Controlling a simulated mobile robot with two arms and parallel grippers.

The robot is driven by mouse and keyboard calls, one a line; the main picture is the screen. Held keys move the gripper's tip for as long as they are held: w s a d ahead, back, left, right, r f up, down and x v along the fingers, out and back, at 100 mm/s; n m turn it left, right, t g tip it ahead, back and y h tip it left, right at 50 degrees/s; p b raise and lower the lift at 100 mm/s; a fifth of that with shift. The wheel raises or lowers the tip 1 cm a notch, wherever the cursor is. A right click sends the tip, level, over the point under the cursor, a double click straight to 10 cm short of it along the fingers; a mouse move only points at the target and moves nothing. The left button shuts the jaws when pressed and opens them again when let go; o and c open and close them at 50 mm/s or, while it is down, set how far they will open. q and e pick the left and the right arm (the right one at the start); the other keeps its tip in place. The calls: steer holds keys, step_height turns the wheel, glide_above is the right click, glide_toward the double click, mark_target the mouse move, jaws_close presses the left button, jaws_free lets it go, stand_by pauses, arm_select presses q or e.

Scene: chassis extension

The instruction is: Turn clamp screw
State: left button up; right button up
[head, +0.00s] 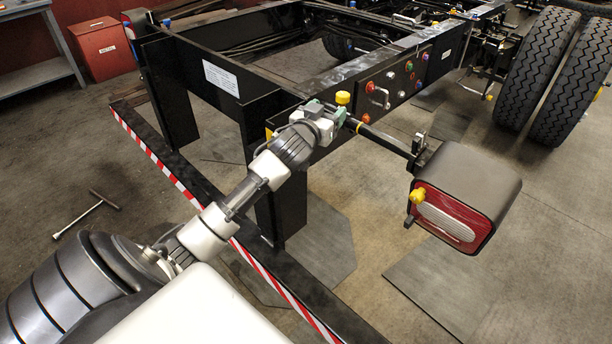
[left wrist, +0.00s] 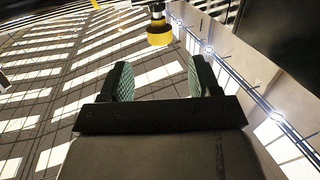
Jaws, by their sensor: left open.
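A yellow round knob (head: 343,98), which looks like the clamp screw, stands on the black chassis frame (head: 330,80) near its rear corner. In the left wrist view the yellow knob (left wrist: 159,35) is on a dark stem, just beyond and between the fingertips. My left gripper (head: 327,112) is close beside the knob at the frame corner. Its two green-padded fingers (left wrist: 160,72) are apart with nothing between them. A second yellow knob (head: 417,196) sits on the tail lamp (head: 458,205). My right gripper is not in view.
A dark bar (head: 385,138) carries the tail lamp out from the frame. Coloured fittings and a handle (head: 378,97) line the frame side. A red-and-white striped beam (head: 165,172) runs below my arm. Tyres (head: 565,75) stand at right. A T-shaped tool (head: 82,215) lies on the floor.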

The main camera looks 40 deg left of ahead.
arm_select(q)
steer(key=s+d+f+g+p, duration=0.1)
steer(key=s+f+g, duration=0.1)
steer(key=f, duration=0.9)
steer(key=s+d+f+m+g+p, duration=0.1)
steer(key=s+f+g, duration=0.2)
steer(key=f, duration=0.9)
steer(key=s+d+f+g+h+p, duration=0.1)
steer(key=s+f+g, duration=0.1)
steer(key=s+f, duration=0.4)
step_height(320, 180, down, 6)
steer(key=shift+s+d+r+g, duration=0.2)
steer(key=shift+s+g, duration=0.05)
steer(key=shift+g, duration=0.15)
